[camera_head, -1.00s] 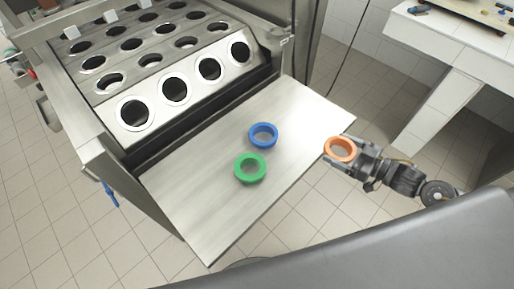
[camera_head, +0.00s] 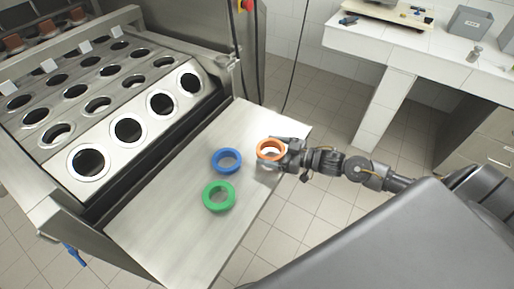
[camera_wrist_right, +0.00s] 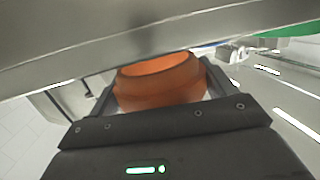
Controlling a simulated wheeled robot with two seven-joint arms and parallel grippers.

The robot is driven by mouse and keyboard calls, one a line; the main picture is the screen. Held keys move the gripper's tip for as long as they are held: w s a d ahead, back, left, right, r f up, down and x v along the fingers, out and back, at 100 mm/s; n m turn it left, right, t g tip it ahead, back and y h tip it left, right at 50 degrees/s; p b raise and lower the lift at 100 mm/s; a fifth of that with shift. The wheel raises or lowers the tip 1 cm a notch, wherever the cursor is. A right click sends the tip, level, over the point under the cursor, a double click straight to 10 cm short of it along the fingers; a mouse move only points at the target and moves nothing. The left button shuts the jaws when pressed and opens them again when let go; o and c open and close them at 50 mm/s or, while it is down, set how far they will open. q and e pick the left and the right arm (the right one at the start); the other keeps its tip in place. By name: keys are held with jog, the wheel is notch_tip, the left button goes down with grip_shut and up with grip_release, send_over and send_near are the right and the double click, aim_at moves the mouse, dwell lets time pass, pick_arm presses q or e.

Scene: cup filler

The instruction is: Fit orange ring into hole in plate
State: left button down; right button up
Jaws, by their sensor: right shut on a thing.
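The orange ring (camera_head: 270,149) is held in my right gripper (camera_head: 276,152), over the right edge of the steel shelf in the head view. The right wrist view also shows the orange ring (camera_wrist_right: 160,82) between the two fingers. The perforated plate (camera_head: 107,143) slopes along the front of the machine, left of the gripper. Its front row of round holes with bright rims is empty. The gripper is apart from the plate, across the shelf from it. My left gripper is not in view.
A blue ring (camera_head: 227,160) and a green ring (camera_head: 219,196) lie on the steel shelf (camera_head: 165,226), left of my right gripper. A white tiled counter (camera_head: 390,45) stands at the back right. The shelf between the rings and plate is clear.

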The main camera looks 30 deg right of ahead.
aim_at(258, 149)
jog(key=x, duration=0.2)
jog(key=r+x, duration=0.1)
jog(key=x, duration=0.2)
jog(key=shift+p, duration=0.35)
jog(key=shift+f, duration=0.6)
jog(key=shift+s+f, duration=0.1)
jog(key=shift+f, duration=0.15)
jog(key=shift+f, duration=0.15)
jog(key=o, duration=0.7)
